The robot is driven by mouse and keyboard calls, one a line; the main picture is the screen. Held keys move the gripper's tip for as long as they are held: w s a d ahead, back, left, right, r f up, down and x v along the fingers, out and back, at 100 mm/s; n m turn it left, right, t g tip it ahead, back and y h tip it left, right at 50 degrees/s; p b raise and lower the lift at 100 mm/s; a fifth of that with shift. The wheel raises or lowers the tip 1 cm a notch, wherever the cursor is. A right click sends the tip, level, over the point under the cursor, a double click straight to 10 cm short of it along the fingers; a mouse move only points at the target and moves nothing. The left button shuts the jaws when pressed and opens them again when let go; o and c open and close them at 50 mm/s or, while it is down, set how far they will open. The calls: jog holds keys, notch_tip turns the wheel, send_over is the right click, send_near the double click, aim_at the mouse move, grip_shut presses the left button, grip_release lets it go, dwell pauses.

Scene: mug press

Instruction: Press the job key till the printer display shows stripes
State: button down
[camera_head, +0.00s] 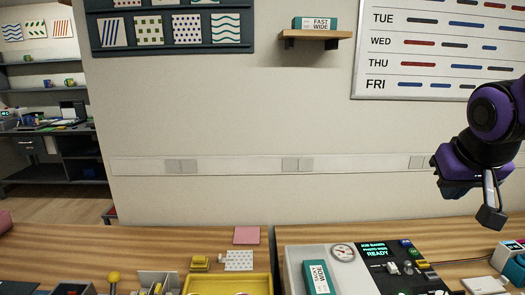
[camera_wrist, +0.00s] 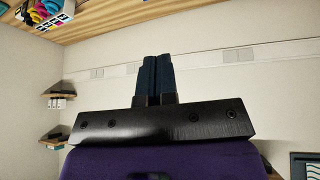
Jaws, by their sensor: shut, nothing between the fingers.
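The printer display (camera_head: 376,249) on the dark control panel (camera_head: 377,277) shows lines of green text, the lowest reading READY, and no stripes. Beside it are small controls (camera_head: 408,267), including pale, green and yellow ones. I cannot tell which of them is the job key. My gripper (camera_head: 490,217) hangs in the air at the right, above and to the right of the panel, touching nothing. In the wrist view its two dark fingers (camera_wrist: 155,76) are together, with nothing between them.
A white unit with a round dial (camera_head: 343,252) and a teal box (camera_head: 318,277) stands left of the panel. A yellow tray (camera_head: 228,279) is on the left table. A white device (camera_head: 508,249) is at the right. The wall shelf (camera_head: 316,36) is well above; air over the tables is clear.

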jog(key=s+a+r+n+y, duration=0.1)
jog(key=s, duration=0.4)
jog(key=s+a+r, duration=0.1)
jog(key=s+a, duration=0.1)
jog(key=s, duration=0.4)
jog(key=shift+s+r+n+g+y, duration=0.15)
jog(key=shift+r+n+g+y, duration=0.15)
jog(key=shift+n+y, duration=0.1)
jog(key=shift+a, duration=0.1)
